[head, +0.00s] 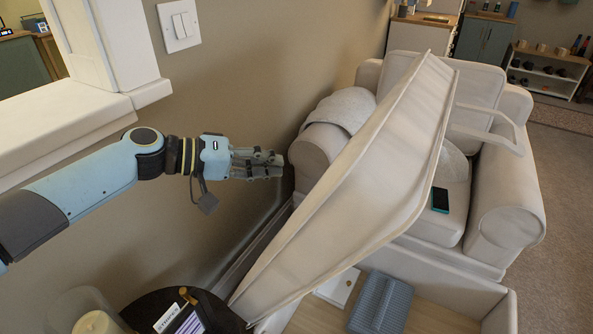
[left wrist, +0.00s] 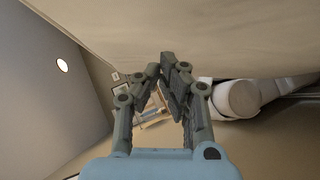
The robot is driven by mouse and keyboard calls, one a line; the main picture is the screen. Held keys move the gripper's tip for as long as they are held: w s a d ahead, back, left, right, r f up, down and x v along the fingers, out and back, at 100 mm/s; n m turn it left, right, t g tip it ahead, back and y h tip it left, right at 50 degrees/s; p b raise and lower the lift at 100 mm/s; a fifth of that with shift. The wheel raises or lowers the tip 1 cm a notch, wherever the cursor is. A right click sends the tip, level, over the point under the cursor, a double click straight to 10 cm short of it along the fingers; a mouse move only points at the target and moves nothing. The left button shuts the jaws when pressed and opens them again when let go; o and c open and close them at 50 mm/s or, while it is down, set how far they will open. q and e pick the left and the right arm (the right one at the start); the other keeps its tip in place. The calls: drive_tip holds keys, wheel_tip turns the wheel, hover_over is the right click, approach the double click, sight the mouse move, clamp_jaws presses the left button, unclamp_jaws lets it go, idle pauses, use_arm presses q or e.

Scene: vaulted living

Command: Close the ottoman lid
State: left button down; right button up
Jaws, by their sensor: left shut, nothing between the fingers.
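The ottoman lid (head: 365,165) is a large cream padded panel, raised and tilted over the open ottoman box (head: 498,318) in the head view. A looped cream strap (head: 497,138) sticks out from the lid's right side. My left gripper (head: 282,164) is shut and empty, left of the lid in front of the wall, apart from the lid as far as I can tell. In the left wrist view the closed fingers (left wrist: 168,62) point up the picture. A pale surface lies above them, and I cannot tell what it is. My right gripper is not in view.
Inside the box lie a blue-grey folded item (head: 381,303) and a white item (head: 337,287). A cream armchair (head: 508,215) with a dark phone (head: 440,199) stands behind. A dark round table (head: 160,303) is at lower left. A white ledge (head: 60,125) borders the wall.

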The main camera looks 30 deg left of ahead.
use_arm(q)
drive_tip(key=d, duration=0.1)
drive_tip(key=d+f+p, duration=0.1)
drive_tip(key=d, duration=0.1)
drive_tip(key=w+d, duration=0.1)
drive_tip(key=shift+w+d+f, duration=0.1)
drive_tip(key=shift+d+f, duration=0.05)
drive_tip(key=shift+f, duration=0.25)
drive_tip(key=shift+d+f, duration=0.1)
drive_tip(key=shift+d, duration=0.1)
drive_tip(key=shift+d+f, duration=0.1)
drive_tip(key=shift+f, duration=0.05)
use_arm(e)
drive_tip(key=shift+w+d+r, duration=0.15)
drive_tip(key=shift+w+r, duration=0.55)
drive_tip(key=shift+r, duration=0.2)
